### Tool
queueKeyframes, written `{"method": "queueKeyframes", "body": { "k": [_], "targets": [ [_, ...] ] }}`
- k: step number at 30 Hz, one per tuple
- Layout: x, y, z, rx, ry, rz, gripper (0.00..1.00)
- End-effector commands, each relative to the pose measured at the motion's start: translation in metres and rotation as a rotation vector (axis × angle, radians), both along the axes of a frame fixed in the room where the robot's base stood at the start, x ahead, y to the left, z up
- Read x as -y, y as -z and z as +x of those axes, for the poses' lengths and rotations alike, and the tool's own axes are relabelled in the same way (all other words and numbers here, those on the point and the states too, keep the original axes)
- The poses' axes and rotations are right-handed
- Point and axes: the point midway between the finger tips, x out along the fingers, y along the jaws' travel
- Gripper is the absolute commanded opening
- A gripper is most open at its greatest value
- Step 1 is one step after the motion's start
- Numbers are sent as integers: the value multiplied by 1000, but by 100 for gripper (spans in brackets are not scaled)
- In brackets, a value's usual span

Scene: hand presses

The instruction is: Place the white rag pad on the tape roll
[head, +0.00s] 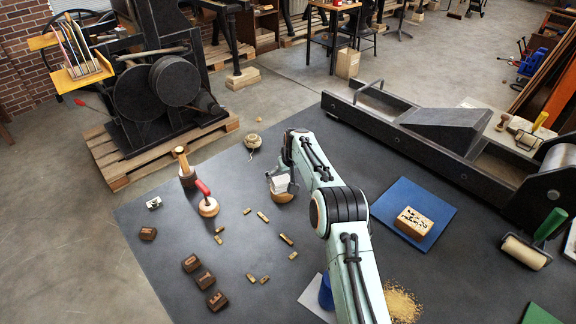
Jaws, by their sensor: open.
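The white rag pad (280,184) is at the end of my arm, near the middle of the table. A brown round thing, which looks like the tape roll (285,197), shows directly below the pad. The pad appears to sit on top of it, though I cannot tell if they fully touch. My gripper (276,178) is open and right at the pad, with its grey fingers beside and above it. My arm hides part of the gripper and the right side of the pad.
A ball of twine (253,141) lies behind my gripper. A red-handled tool (207,202), a wooden mallet (184,168) and several brass pieces (262,216) are to the left. A blue mat (393,203) with a carved block (413,223) and a long press (440,135) are to the right.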

Motion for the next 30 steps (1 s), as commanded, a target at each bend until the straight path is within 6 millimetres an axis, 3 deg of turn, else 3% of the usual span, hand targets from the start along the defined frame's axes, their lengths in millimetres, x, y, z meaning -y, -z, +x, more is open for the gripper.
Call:
{"method": "queueKeyframes", "body": {
  "k": [3, 9, 20, 23, 25, 29, 30],
  "targets": [
    [4, -28, -10, 3, -1, 0, 92],
    [9, -58, -22, 1, -1, 0, 92],
    [14, -76, -33, -8, 4, -4, 92],
    [25, -103, -57, -33, 15, -15, 92],
    [37, -128, -89, -65, 31, -27, 92],
    [68, -171, -175, -143, 84, -49, 92],
    [77, -179, -204, -169, 103, -53, 92]
  ]
}}
